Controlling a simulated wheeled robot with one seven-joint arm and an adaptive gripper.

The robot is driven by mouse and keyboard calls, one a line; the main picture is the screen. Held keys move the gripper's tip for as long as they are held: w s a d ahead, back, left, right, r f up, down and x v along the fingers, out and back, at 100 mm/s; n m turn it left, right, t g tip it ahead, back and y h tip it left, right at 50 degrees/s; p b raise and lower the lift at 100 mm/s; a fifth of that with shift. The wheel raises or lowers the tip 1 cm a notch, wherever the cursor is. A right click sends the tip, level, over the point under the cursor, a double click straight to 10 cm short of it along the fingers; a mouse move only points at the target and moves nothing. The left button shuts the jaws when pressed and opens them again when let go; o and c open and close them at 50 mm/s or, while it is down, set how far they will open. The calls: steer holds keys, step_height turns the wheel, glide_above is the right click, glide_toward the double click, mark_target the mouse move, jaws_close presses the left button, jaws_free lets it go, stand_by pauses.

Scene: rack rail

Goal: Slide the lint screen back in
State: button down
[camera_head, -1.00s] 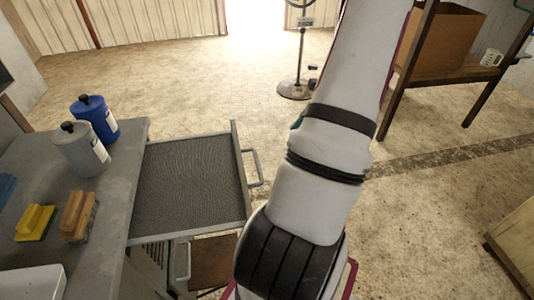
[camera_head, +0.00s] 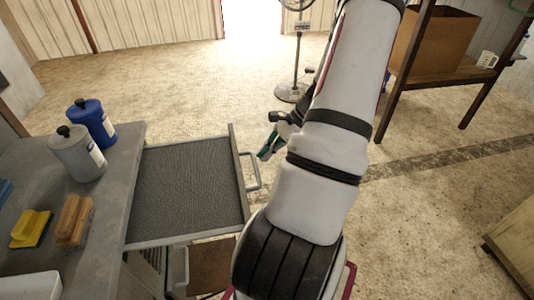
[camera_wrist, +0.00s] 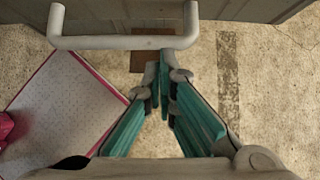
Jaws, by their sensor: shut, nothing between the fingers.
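The lint screen (camera_head: 187,190) is a flat grey mesh panel in a frame, pulled out to the right of the grey counter in the head view. Its bar handle (camera_head: 252,171) is on its right side. The handle (camera_wrist: 124,42) also crosses the upper left of the wrist view. My gripper (camera_head: 266,152) is just right of the screen, near the far end of the handle, and appears apart from it. In the wrist view its teal fingers (camera_wrist: 163,75) converge to closed tips, with nothing between them, just below the handle's right end.
Another handle (camera_head: 180,268) sits lower down. Floor right of the screen is open; a fan stand (camera_head: 292,92) stands farther back.

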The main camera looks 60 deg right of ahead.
mark_target(164, 175)
steer(key=w+a+b, duration=0.1)
steer(key=w+a, duration=0.5)
steer(key=w, duration=0.1)
steer(key=w+a+b, duration=0.2)
steer(key=w+a, duration=0.4)
steer(key=w, duration=0.2)
steer(key=w+a+b, duration=0.2)
steer(key=w+a, duration=0.5)
steer(key=shift+w+a, duration=0.1)
steer(key=shift+w, duration=0.1)
